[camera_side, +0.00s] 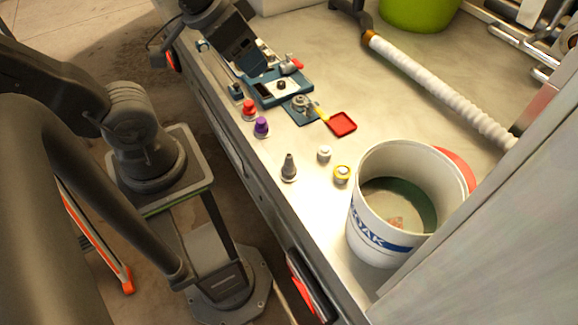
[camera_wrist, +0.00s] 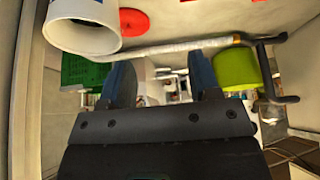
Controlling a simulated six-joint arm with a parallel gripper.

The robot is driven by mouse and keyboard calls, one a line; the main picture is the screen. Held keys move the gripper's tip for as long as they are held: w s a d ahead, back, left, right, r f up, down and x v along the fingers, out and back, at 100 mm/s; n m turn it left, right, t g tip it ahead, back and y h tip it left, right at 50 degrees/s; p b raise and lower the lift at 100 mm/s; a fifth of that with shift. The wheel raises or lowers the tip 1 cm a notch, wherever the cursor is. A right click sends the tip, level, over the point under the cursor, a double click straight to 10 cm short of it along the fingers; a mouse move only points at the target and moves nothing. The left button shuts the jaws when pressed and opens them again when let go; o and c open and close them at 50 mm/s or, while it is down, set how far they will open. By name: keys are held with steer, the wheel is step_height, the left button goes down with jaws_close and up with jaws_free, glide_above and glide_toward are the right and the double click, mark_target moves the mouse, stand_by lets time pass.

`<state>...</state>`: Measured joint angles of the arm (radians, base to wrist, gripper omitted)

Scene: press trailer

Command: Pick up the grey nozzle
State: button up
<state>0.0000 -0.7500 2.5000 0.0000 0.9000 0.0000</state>
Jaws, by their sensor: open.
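The grey nozzle (camera_side: 289,168) is a dark, tapered piece standing upright on the bench near its front edge in the side view. I cannot make it out in the wrist view. My gripper's two fingers are spread apart with a gap between them (camera_wrist: 162,78) in the wrist view, and I see nothing held there. In the side view my dark wrist hangs at the top, over the back left of the bench, well away from the nozzle. The fingertips are not clear there.
A white bucket (camera_side: 372,232) stands right of the nozzle. A white cap (camera_side: 324,153) and a yellow-ringed piece (camera_side: 342,174) are close by. Purple (camera_side: 261,127) and red (camera_side: 249,109) knobs, a blue fixture (camera_side: 281,88) and a red tray (camera_side: 341,124) lie farther back. A white hose (camera_side: 430,83) crosses behind.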

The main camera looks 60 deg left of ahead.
steer(key=shift+o, duration=0.8)
steer(key=n+g, duration=0.6)
steer(key=n, duration=1.5)
glide_above(289, 163)
steer(key=a, duration=0.1)
step_height(289, 163, down, 23)
steer(key=shift+w+a+f+n, duration=0.1)
steer(key=shift+a+f+n, duration=0.1)
steer(key=shift+f+n, duration=0.15)
step_height(289, 163, down, 8)
steer(key=shift+f, duration=0.15)
steer(key=shift+w+d+f, duration=0.1)
steer(key=shift+f, duration=1.2)
steer(key=shift+w+d+f, duration=0.1)
steer(key=shift+f, duration=1.2)
